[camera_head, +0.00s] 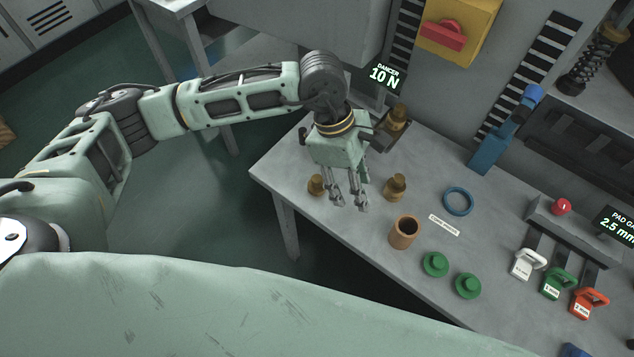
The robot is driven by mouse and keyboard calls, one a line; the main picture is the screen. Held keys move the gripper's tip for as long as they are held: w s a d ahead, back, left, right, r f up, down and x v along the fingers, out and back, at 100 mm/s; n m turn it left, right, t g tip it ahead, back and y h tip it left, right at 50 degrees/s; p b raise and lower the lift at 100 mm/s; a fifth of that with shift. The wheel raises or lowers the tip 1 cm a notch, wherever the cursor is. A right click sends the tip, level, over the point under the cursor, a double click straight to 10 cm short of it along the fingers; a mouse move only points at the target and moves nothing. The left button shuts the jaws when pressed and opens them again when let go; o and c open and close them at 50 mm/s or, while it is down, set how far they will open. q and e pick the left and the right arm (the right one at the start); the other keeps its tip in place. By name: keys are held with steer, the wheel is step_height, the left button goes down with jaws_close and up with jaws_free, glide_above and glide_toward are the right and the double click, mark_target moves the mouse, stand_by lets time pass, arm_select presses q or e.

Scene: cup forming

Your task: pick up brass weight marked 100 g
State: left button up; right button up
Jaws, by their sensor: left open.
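Several brass weights are in view, but I cannot read the 100 g mark on any of them. A small brass weight (316,185) stands on the grey table (290,153) near its left edge, just left of my left gripper. A larger brass weight (395,188) stands on the table right of the gripper. Another brass weight (398,118) sits farther back, on a dark plate behind the gripper. My left gripper (349,206) is open and empty, pointing down between the two nearer weights. My right gripper is not in view.
A copper-coloured cup (404,233) stands near the front edge, with two green knobbed discs (436,264) to its right. A blue ring (458,201) lies farther right. A blue lever device (505,130) and white, green and red handled tags (527,263) are on the right.

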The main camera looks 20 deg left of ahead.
mark_target(318, 176)
arm_select(q)
steer(key=w+a+y, duration=0.1)
steer(key=a, duration=0.2)
steer(key=w+a+y, duration=0.1)
steer(key=a, duration=0.2)
steer(key=w+a+t+y, duration=0.1)
steer(key=a+y, duration=0.1)
steer(key=a, duration=0.1)
steer(key=shift+w+a+f, duration=0.1)
steer(key=shift+w, duration=0.3)
steer(key=shift+a+f, duration=0.1)
steer(key=shift+f, duration=0.2)
steer(key=f+p, duration=0.1)
steer(key=f, duration=0.5)
steer(key=shift+s+d+f+p, duration=0.1)
steer(key=shift+d+f+p, duration=0.1)
steer(key=shift+p, duration=0.15)
steer(key=shift+f, duration=0.3)
steer(key=shift+c, duration=0.4)
jaws_close()
steer(key=shift+r, duration=0.1)
